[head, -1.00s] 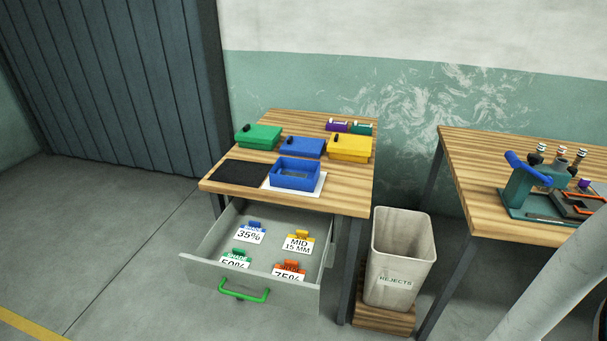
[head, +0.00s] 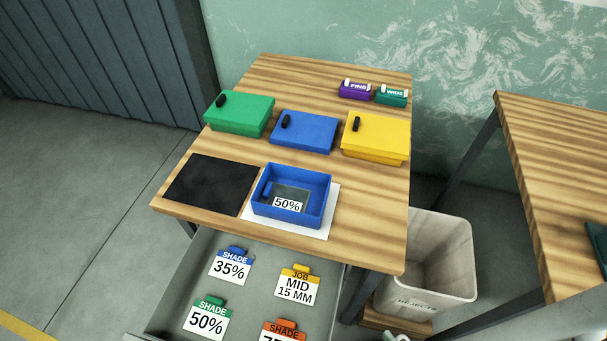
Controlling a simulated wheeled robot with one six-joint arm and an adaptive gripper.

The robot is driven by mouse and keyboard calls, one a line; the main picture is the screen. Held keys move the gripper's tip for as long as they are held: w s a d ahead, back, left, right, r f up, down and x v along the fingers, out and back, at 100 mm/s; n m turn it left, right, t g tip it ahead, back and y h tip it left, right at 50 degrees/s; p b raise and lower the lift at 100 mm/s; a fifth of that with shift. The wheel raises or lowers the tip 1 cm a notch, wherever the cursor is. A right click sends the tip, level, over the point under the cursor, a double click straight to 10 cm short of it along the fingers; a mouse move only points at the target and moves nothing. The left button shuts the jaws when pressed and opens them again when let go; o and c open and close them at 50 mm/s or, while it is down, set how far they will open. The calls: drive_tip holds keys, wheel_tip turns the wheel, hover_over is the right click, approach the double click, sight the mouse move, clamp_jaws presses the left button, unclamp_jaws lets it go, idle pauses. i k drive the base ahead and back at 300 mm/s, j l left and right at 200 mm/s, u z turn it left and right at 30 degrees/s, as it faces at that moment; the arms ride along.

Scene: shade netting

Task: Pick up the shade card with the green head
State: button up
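The shade card with the green head (head: 207,319) lies in the open drawer (head: 168,315) at the front left, marked "SHADE 50%". Beside it in the drawer are a blue-headed card (head: 230,268) marked "SHADE 35%", a yellow-headed card (head: 297,287) marked "JOB MID 15 MM", and an orange-headed card (head: 281,331) cut off by the lower picture edge.
On the wooden table (head: 350,245) an open blue box (head: 262,204) with a "50%" label inside stands on a white sheet, beside a black mat (head: 211,183). Green (head: 240,113), blue (head: 304,131) and yellow (head: 376,137) boxes stand behind. A rejects bin (head: 450,259) is at right.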

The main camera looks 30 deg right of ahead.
sight(207, 320)
drive_tip(key=k+j, duration=1.05)
